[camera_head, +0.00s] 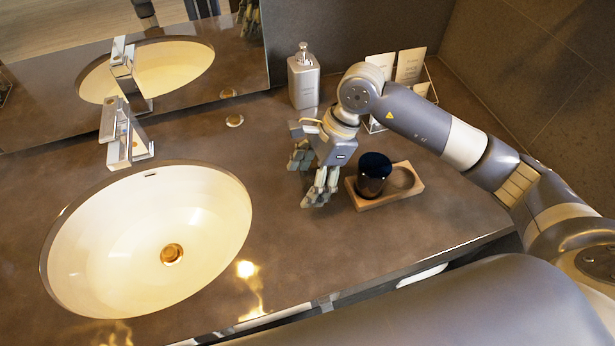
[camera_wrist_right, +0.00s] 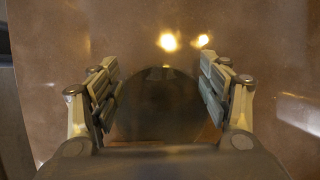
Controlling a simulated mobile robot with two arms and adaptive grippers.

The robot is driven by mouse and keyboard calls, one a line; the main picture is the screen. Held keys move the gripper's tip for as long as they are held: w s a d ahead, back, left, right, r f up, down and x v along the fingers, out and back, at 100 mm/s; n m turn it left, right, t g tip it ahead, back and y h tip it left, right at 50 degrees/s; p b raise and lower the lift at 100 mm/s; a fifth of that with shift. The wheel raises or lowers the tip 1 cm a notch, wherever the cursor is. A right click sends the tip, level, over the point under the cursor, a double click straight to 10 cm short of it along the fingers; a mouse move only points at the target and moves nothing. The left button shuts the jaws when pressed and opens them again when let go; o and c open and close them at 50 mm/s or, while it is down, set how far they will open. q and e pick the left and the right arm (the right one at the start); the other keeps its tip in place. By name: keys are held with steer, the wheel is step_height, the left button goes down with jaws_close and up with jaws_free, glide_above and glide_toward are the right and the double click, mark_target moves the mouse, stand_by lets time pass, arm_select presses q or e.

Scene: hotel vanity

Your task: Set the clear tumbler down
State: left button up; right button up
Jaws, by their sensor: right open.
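A tumbler (camera_head: 374,180) stands upright in the left recess of a small wooden tray (camera_head: 370,205). It looks dark, with a dark blue top, rather than plainly clear. My right gripper (camera_head: 309,173) is open, just left of the tray and apart from the tumbler in the head view. In the right wrist view, a dark, rounded, partly see-through shape (camera_wrist_right: 160,105) shows between the spread fingers of my right gripper (camera_wrist_right: 160,88). It looks like the tumbler, but I cannot tell for sure. No object is gripped. My left gripper is out of view.
The tray's right recess (camera_head: 402,178) is empty. A soap dispenser (camera_head: 304,78) stands behind my right gripper. A white basin (camera_head: 150,235) and a faucet (camera_head: 125,140) are at left. Cards (camera_head: 408,65) stand at the back right. The counter between basin and tray is clear.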

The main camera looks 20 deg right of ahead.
steer(key=shift+w+d+r+b, duration=0.1)
steer(key=shift+d+r+b, duration=0.15)
steer(key=shift+r, duration=0.2)
steer(key=shift+b+v, duration=1.35)
steer(key=shift+v, duration=4.25)
